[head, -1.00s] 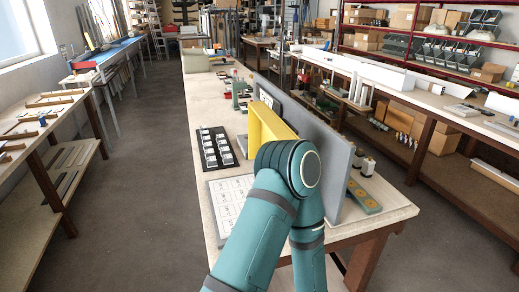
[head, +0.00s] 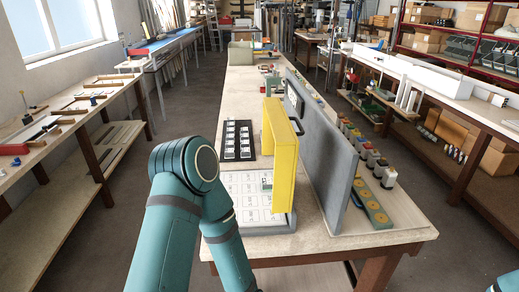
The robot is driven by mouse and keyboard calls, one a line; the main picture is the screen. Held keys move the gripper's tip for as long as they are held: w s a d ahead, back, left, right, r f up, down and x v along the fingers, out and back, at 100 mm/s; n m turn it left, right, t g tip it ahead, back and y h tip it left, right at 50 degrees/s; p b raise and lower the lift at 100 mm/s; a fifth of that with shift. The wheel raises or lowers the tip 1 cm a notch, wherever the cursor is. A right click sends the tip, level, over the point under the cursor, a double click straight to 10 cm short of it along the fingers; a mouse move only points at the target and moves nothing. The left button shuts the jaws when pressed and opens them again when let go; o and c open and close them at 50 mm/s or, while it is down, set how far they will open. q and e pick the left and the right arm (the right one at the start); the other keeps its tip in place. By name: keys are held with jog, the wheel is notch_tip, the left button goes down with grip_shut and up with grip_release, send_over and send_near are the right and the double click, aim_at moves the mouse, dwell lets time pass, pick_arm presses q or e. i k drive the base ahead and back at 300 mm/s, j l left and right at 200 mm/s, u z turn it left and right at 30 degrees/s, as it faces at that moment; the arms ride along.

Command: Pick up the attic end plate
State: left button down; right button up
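I cannot pick out which piece is the attic end plate. Several small white pieces sit in rows on a black tray (head: 225,153) on the middle workbench (head: 338,242). In front of it lies a pale board (head: 243,182) with a grid of marked fields and small pieces on it. My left arm comes up from the bottom and bends at the elbow left of the bench; its gripper is below the frame.
A yellow frame (head: 284,160) stands upright beside the pale board. A tall grey panel (head: 325,145) runs along the bench behind it. A green strip (head: 371,202) and several small blocks lie right of the panel. Side benches stand left and right, with bare floor between.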

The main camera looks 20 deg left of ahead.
aim_at(267, 183)
jog(key=i+l+u, duration=0.1)
jog(key=l+u, duration=0.35)
jog(key=i+l+u, duration=0.1)
jog(key=l+u, duration=0.35)
jog(key=j, duration=0.1)
